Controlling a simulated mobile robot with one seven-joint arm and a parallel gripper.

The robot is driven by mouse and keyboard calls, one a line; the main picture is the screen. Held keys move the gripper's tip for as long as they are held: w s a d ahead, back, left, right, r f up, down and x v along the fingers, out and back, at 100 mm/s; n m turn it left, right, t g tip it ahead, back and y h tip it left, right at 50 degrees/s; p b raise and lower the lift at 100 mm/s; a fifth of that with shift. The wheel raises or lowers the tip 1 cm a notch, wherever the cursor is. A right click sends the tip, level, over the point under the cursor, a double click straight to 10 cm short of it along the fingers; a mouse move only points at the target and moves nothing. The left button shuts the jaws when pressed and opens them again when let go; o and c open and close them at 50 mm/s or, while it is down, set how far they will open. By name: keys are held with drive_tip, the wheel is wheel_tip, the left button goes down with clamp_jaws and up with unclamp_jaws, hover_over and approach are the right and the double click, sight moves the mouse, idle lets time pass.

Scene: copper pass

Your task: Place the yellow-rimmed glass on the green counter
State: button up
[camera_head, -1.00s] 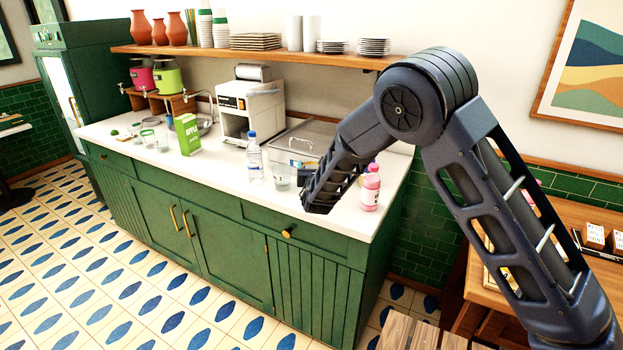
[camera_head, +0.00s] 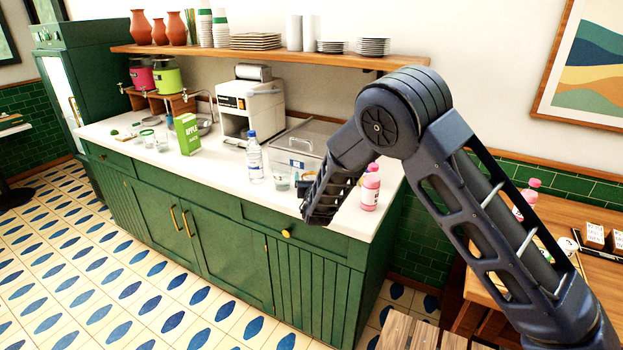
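The green counter (camera_head: 225,232) has green cabinet fronts and a white top. A clear glass (camera_head: 281,179) stands on it beside the water bottle, left of my gripper. More small glasses (camera_head: 148,138) stand toward the counter's left end. I cannot make out a yellow rim on any of them at this size. My gripper (camera_head: 318,214) hangs over the counter's front edge near its right end, pointing down. Its fingers are dark and seen from behind, so their opening and anything between them are hidden.
A water bottle (camera_head: 254,158), a pink bottle (camera_head: 370,187), a green apple juice carton (camera_head: 187,134) and a white machine (camera_head: 250,108) stand on the counter. A metal-lidded container (camera_head: 300,140) is behind my gripper. The front strip of the top (camera_head: 215,172) is mostly clear.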

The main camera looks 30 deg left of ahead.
drive_tip(key=shift+r, duration=0.15)
drive_tip(key=v, duration=1.2)
idle(0.4)
